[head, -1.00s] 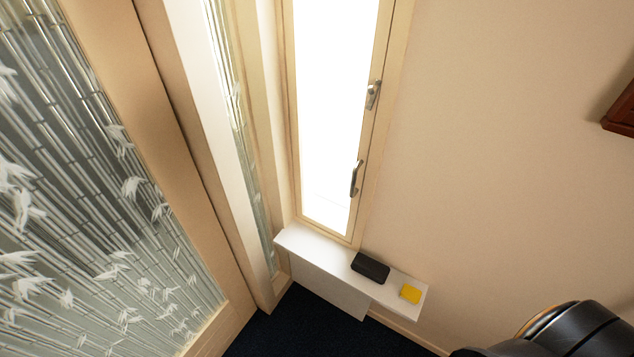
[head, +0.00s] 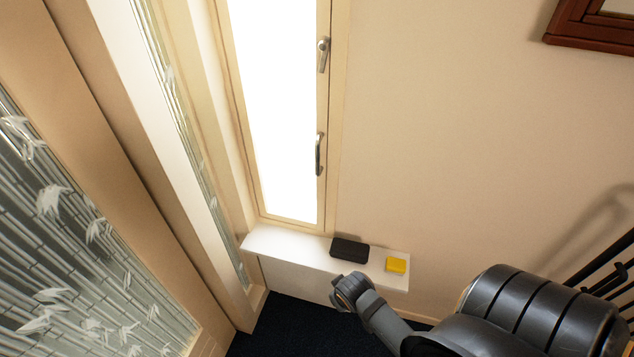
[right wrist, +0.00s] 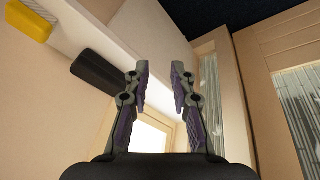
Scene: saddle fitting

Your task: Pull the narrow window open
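The narrow window (head: 274,110) is a tall bright pane in a pale wood frame, and it looks shut. A lever handle (head: 323,54) sits high on its right side, with a curved pull handle (head: 319,155) below. In the right wrist view part of the bright window (right wrist: 148,136) shows behind the fingers. My right gripper (right wrist: 158,75) is open and empty, its two fingers apart. In the head view my right arm comes in from the lower right, its wrist end in front of the sill, below the pull handle and apart from it. My left gripper is not in view.
A white sill (head: 290,250) under the window holds a black box (head: 349,248) and a yellow block (head: 396,265). A bamboo-patterned glass door (head: 85,240) stands at the left. A dark red frame (head: 590,25) hangs at upper right. The wall between is bare.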

